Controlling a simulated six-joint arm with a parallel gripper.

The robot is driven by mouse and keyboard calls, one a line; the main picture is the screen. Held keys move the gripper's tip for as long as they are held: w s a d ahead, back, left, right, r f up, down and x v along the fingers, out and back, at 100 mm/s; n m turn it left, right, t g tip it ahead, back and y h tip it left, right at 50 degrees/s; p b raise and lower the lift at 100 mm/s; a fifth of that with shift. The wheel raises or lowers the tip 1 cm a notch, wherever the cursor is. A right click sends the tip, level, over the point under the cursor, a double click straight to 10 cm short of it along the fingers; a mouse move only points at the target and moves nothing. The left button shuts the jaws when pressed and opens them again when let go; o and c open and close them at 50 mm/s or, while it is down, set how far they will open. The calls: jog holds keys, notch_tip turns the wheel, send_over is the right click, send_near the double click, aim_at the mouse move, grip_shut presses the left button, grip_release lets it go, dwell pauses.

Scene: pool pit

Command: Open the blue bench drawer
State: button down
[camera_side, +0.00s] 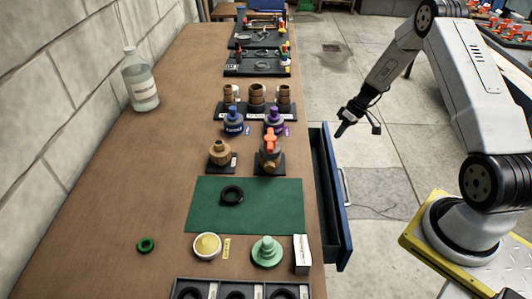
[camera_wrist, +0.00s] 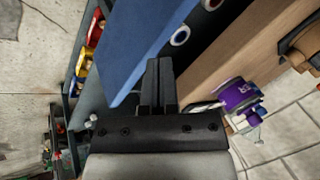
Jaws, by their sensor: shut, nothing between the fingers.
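The blue bench drawer (camera_side: 330,205) stands partly pulled out from the right side of the wooden bench in the side view. Its metal handle (camera_side: 346,187) is on the outer face. My gripper (camera_side: 341,130) is above the floor near the drawer's far end, apart from the handle. In the wrist view my gripper (camera_wrist: 157,88) is shut and empty, with the blue drawer front (camera_wrist: 135,40) just beyond its fingers. The handle cannot be made out there. Pale rings (camera_wrist: 180,37) show inside the drawer in the wrist view.
A clear jug (camera_side: 141,82) stands by the wall. Floor (camera_side: 385,190) right of the drawer is clear.

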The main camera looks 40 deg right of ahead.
jog(key=w+n, duration=0.1)
jog(key=n, duration=0.1)
jog(key=w+r+n+h, duration=0.1)
jog(key=n, duration=0.1)
jog(key=w+d+r+n, duration=0.1)
jog(key=n, duration=0.1)
jog(key=shift+w+r+n+h, duration=0.25)
jog(key=shift+n+h, duration=0.05)
jog(key=shift+n, duration=0.1)
jog(key=shift+w+d+r+n+h, duration=0.1)
jog(key=shift+w+r+n+h, duration=0.15)
jog(key=shift+n, duration=0.3)
jog(key=shift+w+d+r+n+h, duration=0.15)
jog(key=shift+w+n, duration=0.15)
jog(key=shift+n, duration=0.25)
jog(key=shift+a, duration=0.1)
jog(key=shift+f, duration=0.15)
jog(key=shift+x, duration=4.85)
jog(key=shift+w+a, duration=0.15)
